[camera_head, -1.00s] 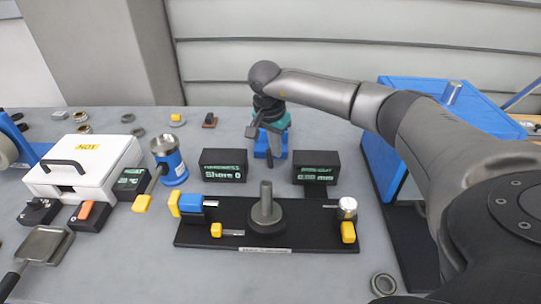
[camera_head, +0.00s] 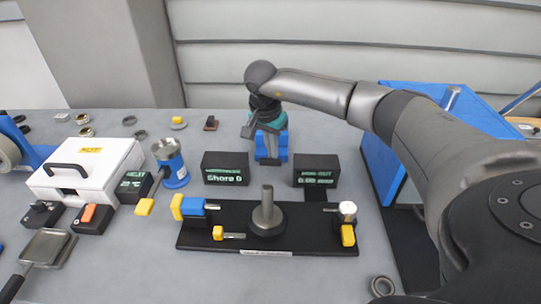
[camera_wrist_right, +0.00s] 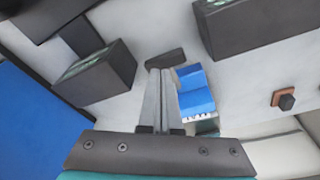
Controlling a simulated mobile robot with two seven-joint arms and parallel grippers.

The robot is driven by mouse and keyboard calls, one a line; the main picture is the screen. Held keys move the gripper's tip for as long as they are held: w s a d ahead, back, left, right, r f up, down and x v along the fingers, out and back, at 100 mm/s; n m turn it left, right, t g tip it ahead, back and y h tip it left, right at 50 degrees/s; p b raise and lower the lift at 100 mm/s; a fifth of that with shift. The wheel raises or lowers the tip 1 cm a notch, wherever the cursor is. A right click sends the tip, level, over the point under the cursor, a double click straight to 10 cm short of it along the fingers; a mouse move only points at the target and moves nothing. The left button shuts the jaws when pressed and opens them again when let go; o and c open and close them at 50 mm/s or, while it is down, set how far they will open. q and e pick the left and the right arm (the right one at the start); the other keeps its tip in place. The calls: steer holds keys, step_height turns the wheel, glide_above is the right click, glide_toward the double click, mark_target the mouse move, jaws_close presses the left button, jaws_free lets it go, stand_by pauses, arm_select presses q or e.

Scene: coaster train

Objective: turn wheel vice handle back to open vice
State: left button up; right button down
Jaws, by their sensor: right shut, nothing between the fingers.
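The small blue vice (camera_head: 283,146) stands on the grey table behind the two black display boxes. In the right wrist view its blue blocks (camera_wrist_right: 196,92) show just right of my fingers. My right gripper (camera_head: 271,154) reaches down over the vice, partly covering it in the head view. In the right wrist view its grey fingers (camera_wrist_right: 163,72) are shut together with nothing between them. A short dark bar (camera_wrist_right: 165,58) lies right at the fingertips and looks like the vice handle. I cannot tell if they touch. My left gripper is not in view.
Two black display boxes (camera_head: 226,168) (camera_head: 316,170) stand in front of the vice. A long black base (camera_head: 330,236) with a grey post lies nearer. A blue machine (camera_head: 383,155) is at right, and a white case (camera_head: 60,182) at left. A small brown block (camera_head: 211,123) stands behind left.

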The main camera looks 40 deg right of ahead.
mark_target(273, 161)
step_height(273, 161, up, 6)
steer(key=p, duration=0.4)
steer(key=shift+d+r, duration=0.1)
stand_by(0.5)
